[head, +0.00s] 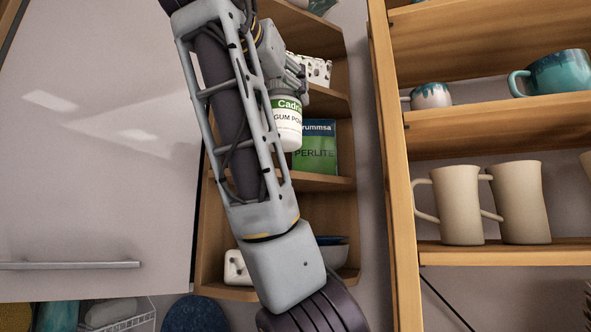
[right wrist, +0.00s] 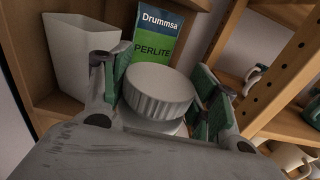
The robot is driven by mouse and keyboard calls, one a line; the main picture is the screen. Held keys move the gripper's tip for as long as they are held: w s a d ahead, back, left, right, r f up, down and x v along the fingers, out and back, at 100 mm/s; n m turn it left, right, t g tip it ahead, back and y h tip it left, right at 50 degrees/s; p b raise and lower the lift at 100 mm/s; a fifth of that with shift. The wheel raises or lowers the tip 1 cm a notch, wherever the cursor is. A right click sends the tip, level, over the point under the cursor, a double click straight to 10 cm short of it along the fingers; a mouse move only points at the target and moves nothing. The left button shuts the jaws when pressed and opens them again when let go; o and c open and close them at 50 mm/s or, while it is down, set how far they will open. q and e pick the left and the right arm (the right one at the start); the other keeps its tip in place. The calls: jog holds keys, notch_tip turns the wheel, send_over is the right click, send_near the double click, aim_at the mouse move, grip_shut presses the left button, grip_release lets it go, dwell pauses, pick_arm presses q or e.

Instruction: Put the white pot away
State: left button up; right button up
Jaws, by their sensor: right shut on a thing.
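The right wrist view shows the pot's ribbed white lid (right wrist: 160,92) between the two green-padded fingers of the right gripper (right wrist: 162,98). In the head view the pot is upright in front of the middle level of a wooden corner shelf (head: 325,183), left of the perlite box. Its base shows above the board's front edge; I cannot tell whether it touches wood. My left gripper is not in view.
The green perlite box (head: 318,155) stands beside the pot; it also shows in the right wrist view (right wrist: 155,38), with a white tapered container (right wrist: 80,52) to its left. Right, an open cabinet holds beige mugs (head: 457,205) and a teal mug (head: 555,73). A closed door (head: 95,130) is left.

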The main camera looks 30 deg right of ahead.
jog(key=shift+p+x, duration=1.3)
jog(key=shift+x, duration=0.2)
jog(key=p+x, duration=0.3)
jog(key=x, duration=0.7)
jog(key=shift+w+d+p, duration=0.15)
jog(key=shift+w+p, duration=0.05)
jog(key=shift+p, duration=0.15)
jog(key=w+d, duration=0.1)
jog(key=w+d+f+p, duration=0.1)
jog(key=d+p, duration=0.1)
jog(key=shift+w+d+f, duration=0.15)
jog(key=shift+w+f, duration=0.1)
jog(key=shift+w, duration=0.15)
